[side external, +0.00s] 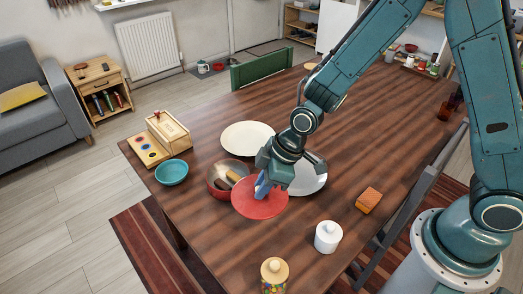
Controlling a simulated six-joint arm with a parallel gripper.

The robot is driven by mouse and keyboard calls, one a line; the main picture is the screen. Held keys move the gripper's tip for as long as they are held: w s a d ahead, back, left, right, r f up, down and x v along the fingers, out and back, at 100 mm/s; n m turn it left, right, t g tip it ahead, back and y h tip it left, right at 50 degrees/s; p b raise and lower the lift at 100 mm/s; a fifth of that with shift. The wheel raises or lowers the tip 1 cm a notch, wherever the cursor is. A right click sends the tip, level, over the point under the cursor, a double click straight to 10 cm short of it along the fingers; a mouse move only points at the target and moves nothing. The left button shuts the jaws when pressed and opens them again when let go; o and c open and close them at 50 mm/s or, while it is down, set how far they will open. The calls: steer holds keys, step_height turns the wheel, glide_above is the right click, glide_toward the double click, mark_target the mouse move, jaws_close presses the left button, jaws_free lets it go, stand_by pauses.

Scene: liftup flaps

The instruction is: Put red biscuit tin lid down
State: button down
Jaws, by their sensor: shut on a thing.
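The red biscuit tin lid (262,207) is a flat red disc at the near middle of the wooden table (330,150). My gripper (263,187) is directly over it, pointing down, shut on the lid near its middle. The grip itself is partly hidden by the blue fingers. The red tin (213,185) is open, just left of the lid, with brownish pieces inside. The lid overlaps the tin's right edge in this view. I cannot tell whether the lid touches the table or hangs just above it.
A cream plate (247,137) and a white plate (308,182) lie beside my gripper. A teal bowl (171,172) and a wooden box (168,132) are left. A white jar (328,237), a jar with a wooden lid (274,272) and an orange-brown block (368,199) stand nearer right.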

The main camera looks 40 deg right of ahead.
mark_target(277, 194)
steer(key=shift+f, duration=3.55)
steer(key=shift+f, duration=1.9)
steer(key=shift+f, duration=0.15)
steer(key=c, duration=1.3)
jaws_free()
steer(key=shift+r, duration=0.2)
steer(key=shift+v, duration=6)
